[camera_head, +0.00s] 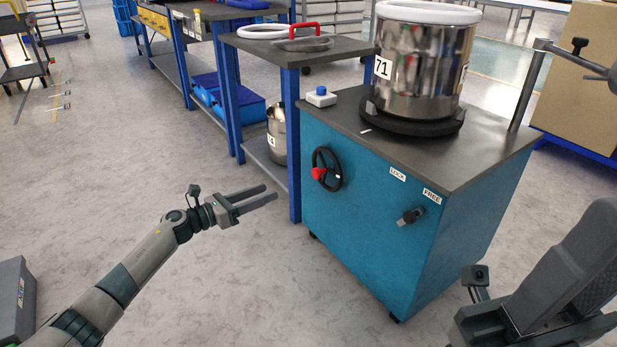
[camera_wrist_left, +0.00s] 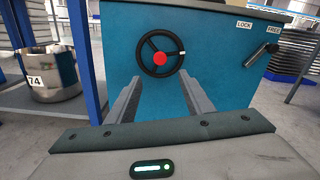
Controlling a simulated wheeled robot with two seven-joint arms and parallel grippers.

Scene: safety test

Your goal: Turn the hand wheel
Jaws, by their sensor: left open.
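The hand wheel (camera_head: 327,168) is black and spoked with a red centre, on the front of a teal cabinet (camera_head: 355,225). In the left wrist view the hand wheel (camera_wrist_left: 161,54) is seen face-on, above and between my fingers. My left gripper (camera_head: 270,196) is open and empty, to the left of the hand wheel and a little lower in the head view, apart from it. Its fingers (camera_wrist_left: 161,98) point toward the cabinet. My right arm shows at the lower right of the head view; its fingertips cannot be made out.
A lever (camera_head: 410,216) sits on the cabinet below LOCK and FREE labels. A steel drum (camera_head: 422,70) marked 71 stands on top, beside a blue-buttoned box (camera_head: 321,96). A blue-legged table (camera_head: 294,150) adjoins the cabinet on the left. Floor in front is clear.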

